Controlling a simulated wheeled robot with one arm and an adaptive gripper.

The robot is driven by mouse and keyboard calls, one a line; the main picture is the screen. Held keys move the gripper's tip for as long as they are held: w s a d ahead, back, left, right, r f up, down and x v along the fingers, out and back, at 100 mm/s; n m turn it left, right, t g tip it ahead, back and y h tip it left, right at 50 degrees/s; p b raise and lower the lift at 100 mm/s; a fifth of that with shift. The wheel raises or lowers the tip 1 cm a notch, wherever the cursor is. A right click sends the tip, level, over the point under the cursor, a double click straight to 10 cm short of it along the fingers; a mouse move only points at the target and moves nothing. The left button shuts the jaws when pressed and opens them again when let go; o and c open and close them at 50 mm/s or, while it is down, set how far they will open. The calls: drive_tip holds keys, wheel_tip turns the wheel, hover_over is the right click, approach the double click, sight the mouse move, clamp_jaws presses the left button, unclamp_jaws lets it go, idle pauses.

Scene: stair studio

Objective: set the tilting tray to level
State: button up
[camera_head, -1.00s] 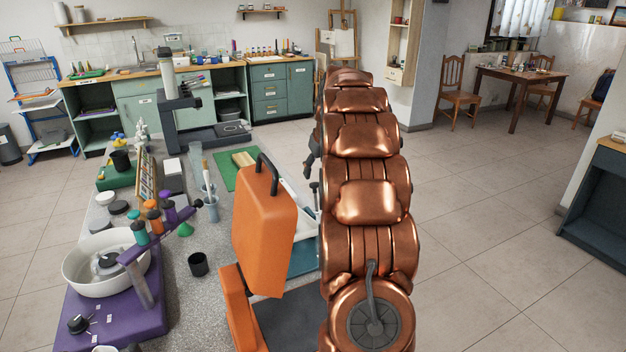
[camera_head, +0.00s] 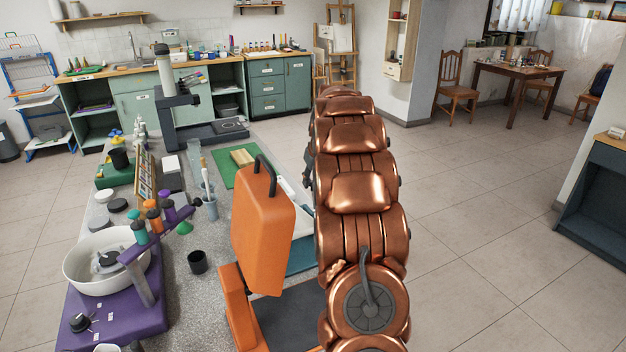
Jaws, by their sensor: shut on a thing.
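A teal and white tray-like piece (camera_head: 302,254) shows in part between the orange case and my copper arm. It may be the tilting tray, but its tilt cannot be made out. A white bar-like part (camera_head: 291,192) shows just above it, next to the case. My gripper is hidden behind my arm, which reaches away over the right side of the worktop. Only a small dark part shows at the arm's left edge, too little to tell what it is. What my gripper touches is hidden.
An upright orange case (camera_head: 262,238) with a dark handle stands close left of my arm. A black cup (camera_head: 197,262), a white basin (camera_head: 90,272) on a purple base and a grey stand (camera_head: 172,120) are farther left. A green mat (camera_head: 228,172) lies beyond the case. Open floor is right.

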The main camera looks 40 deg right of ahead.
clamp_jaws()
drive_tip(key=shift+f+b, duration=0.1)
drive_tip(key=shift+b, duration=0.2)
drive_tip(key=shift+s+a+b, duration=0.1)
drive_tip(key=shift+s+b, duration=0.1)
drive_tip(key=shift+b, duration=0.25)
drive_tip(key=s+t+b, duration=0.1)
drive_tip(key=b, duration=0.1)
drive_tip(key=shift+a+b, duration=0.1)
drive_tip(key=shift+b, duration=0.3)
drive_tip(key=s+t+h+b, duration=0.1)
drive_tip(key=b, duration=0.2)
drive_tip(key=shift+a+t, duration=0.2)
drive_tip(key=shift+t, duration=0.2)
drive_tip(key=shift+r, duration=0.2)
drive_tip(key=o, duration=0.7)
unclamp_jaws()
drive_tip(key=shift+s, duration=0.1)
drive_tip(key=shift+c, duration=0.2)
